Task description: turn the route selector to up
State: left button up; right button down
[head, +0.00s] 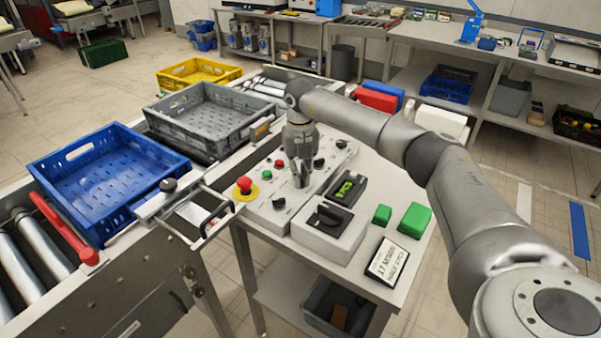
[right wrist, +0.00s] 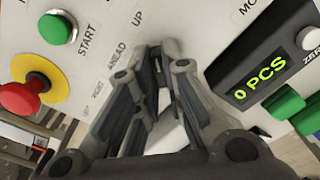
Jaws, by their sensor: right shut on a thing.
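The sloping control panel (head: 262,208) stands on the table beside the conveyor. My right gripper (head: 301,180) points down at its middle and is shut on the route selector. In the right wrist view, my right gripper (right wrist: 168,58) has its fingertips close together beside the printed labels RIGHT, AHEAD and UP. The fingers hide nearly all of the selector, and I cannot tell which label it points to. My left gripper is not in view.
A red emergency stop (head: 244,184), a green START button (right wrist: 57,27) and black knobs sit near the gripper. A counter reading 0 PCS (head: 346,188) is close on its right. Blue (head: 62,158), grey (head: 180,108) and yellow (head: 196,67) crates line the conveyor.

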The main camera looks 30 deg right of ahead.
jog(key=shift+r+m, duration=0.1)
jog(key=shift+m, duration=0.2)
jog(key=c, duration=1.5)
grip_release()
jog(key=shift+c, duration=0.2)
notch_tip(320, 180, up, 12)
